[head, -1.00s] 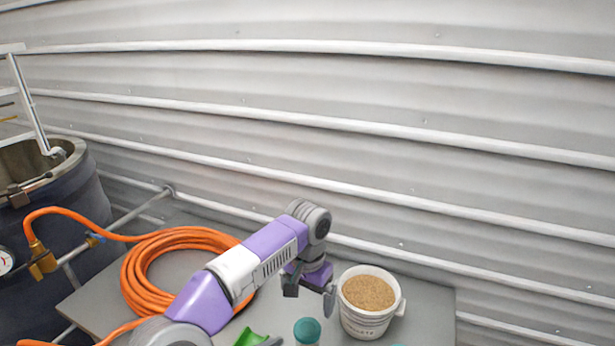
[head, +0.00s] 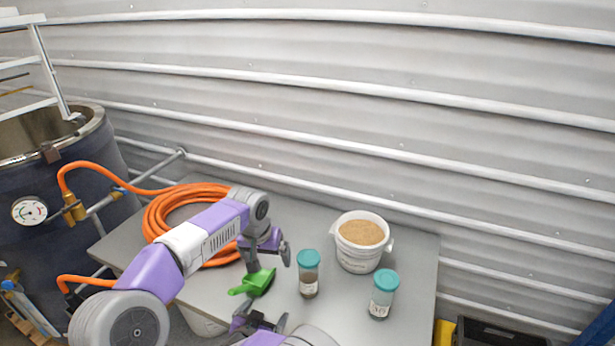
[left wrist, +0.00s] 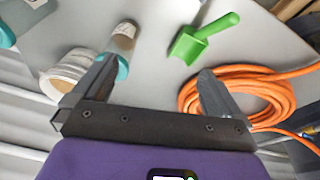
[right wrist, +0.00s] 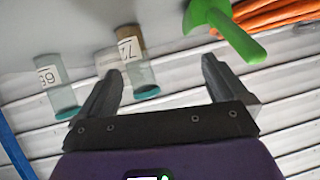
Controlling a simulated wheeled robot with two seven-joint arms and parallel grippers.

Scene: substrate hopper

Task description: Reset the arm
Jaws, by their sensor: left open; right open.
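My left gripper (head: 268,257) is open and empty, above the grey table, just beyond the green scoop (head: 259,282) and left of the bucket. In the left wrist view its fingers (left wrist: 153,84) are wide apart with nothing between them. My right gripper (head: 260,318) is lower in the head view, near the table's front part. It is open and empty in the right wrist view (right wrist: 160,75). The scoop lies on the table, and it also shows in the left wrist view (left wrist: 190,47) and the right wrist view (right wrist: 228,30).
A white bucket (head: 358,258) of brown granules stands on the table (head: 400,290). Two teal-lidded jars, one nearer the middle (head: 308,278) and one to the right (head: 381,300), stand before it. An orange hose (head: 165,212) lies coiled at left, beside a dark tank (head: 85,240).

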